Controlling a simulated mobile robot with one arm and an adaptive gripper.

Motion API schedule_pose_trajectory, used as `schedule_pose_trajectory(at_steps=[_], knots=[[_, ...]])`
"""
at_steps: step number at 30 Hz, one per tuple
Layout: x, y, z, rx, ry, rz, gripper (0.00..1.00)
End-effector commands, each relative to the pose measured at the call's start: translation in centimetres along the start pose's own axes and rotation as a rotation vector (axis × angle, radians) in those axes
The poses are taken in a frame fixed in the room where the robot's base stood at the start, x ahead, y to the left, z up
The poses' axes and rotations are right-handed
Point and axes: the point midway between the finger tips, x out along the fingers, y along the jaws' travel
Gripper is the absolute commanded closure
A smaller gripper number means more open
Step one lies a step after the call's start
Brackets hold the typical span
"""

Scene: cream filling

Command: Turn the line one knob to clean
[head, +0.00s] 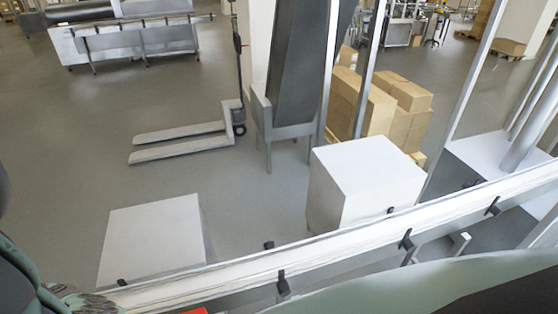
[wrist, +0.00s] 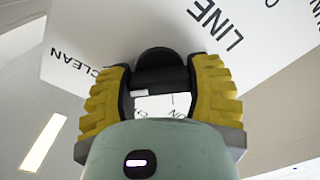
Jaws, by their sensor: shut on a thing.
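In the wrist view a black knob (wrist: 157,60) is on a white panel (wrist: 135,22). The yellow ridged fingers of my gripper (wrist: 158,78) stand on either side of the knob and are closed on it. "CLEAN" is printed on the panel left of the knob, and "LINE" is printed above right; the line's number is not readable. Part of another label shows between the fingers below the knob. The fingers hide some of the panel, and I cannot tell exactly which mark the knob points to. The head view does not show the knob or my gripper.
In the head view a white rail (head: 350,222) with black clips crosses the front. White boxes (head: 367,182) stand behind it. A pallet jack (head: 190,138), a dark chute (head: 297,65) and stacked cartons (head: 385,103) are farther back. Grey floor lies open at left.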

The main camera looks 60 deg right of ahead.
Motion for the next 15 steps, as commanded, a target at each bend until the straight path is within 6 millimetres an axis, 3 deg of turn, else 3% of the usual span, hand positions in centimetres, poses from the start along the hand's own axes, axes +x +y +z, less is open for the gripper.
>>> schedule_pose_trajectory(at_steps=[15], knots=[[-0.01,-0.04,0.06,0.047,-0.002,0.000,0.81]])
